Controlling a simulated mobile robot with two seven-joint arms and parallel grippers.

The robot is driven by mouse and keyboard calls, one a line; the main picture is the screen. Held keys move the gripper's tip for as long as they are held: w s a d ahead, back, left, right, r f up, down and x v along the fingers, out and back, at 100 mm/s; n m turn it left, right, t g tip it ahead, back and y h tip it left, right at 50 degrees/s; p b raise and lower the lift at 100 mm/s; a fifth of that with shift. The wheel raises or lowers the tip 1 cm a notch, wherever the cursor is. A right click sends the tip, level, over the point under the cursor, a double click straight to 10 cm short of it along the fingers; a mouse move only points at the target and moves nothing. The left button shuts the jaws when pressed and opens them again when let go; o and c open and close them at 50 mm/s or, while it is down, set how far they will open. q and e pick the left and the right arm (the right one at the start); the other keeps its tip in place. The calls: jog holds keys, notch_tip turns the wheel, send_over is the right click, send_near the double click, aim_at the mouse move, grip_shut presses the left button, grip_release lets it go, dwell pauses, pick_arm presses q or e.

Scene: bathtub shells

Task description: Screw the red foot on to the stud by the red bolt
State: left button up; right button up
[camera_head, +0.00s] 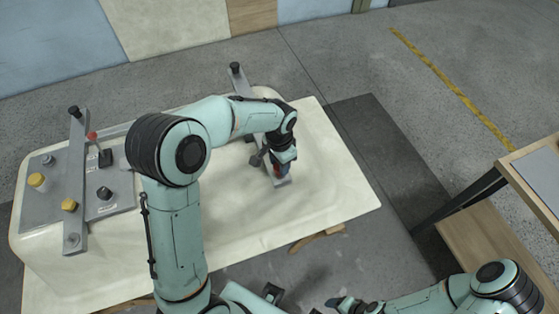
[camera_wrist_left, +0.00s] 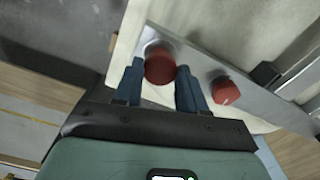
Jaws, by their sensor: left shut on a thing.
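The red foot (camera_wrist_left: 160,66) is a round red cap between the two blue fingers of my left gripper (camera_wrist_left: 160,82) in the left wrist view. The gripper is shut on it. The foot is over the end of a grey metal bar (camera_wrist_left: 192,68); the stud under it is hidden, so I cannot tell how far it is seated. The red bolt (camera_wrist_left: 225,90), with a faceted head, sits on the bar just right of the foot. In the head view my left gripper (camera_head: 281,165) reaches down to the right-hand bar. My right gripper (camera_head: 345,303) is low at the bottom edge, its jaws unclear.
The upturned cream tub shell (camera_head: 325,170) carries the bars. A left bar (camera_head: 73,190) and plate (camera_head: 118,182) bear yellow pieces (camera_head: 69,205), a red ball (camera_head: 92,135) and a black knob (camera_head: 104,193). A black foot (camera_head: 235,68) tops the right bar's far end. A table (camera_head: 535,165) stands right.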

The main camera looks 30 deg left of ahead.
pick_arm(q)
jog(key=m, duration=0.3)
jog(key=shift+r, duration=0.1)
jog(key=m+p, duration=0.1)
jog(key=m, duration=0.3)
pick_arm(e)
jog(key=shift+w+r, duration=0.65)
jog(key=shift+r, duration=0.3)
pick_arm(q)
jog(key=o, duration=1.2)
jog(key=shift+c, duration=0.7)
pick_arm(e)
jog(key=shift+f, duration=0.1)
